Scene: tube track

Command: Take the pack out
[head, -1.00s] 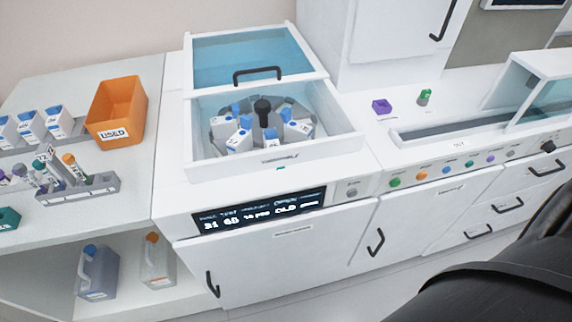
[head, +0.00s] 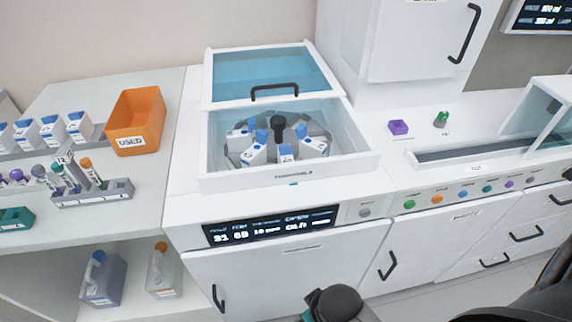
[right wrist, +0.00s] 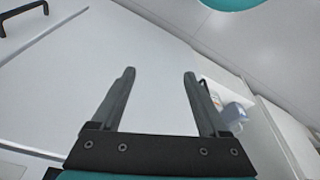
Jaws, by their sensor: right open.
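Several white packs with blue caps stand in a round grey carousel inside the analyser bay, one of them a white pack (head: 314,146) at the right of the ring. A dark knob (head: 278,123) rises from the carousel's middle. The bay's blue-tinted lid (head: 270,75) with a black handle is at the back, leaving the carousel visible. My right gripper (right wrist: 160,73) is open and empty in the right wrist view, in front of white cabinet panels. No pack is near its fingers there. My left gripper does not show.
An orange bin marked USED (head: 136,118) stands left of the analyser, beside a row of more blue-capped packs (head: 52,130). A tube rack (head: 92,193) is in front of it. Jugs (head: 104,278) sit on the lower shelf.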

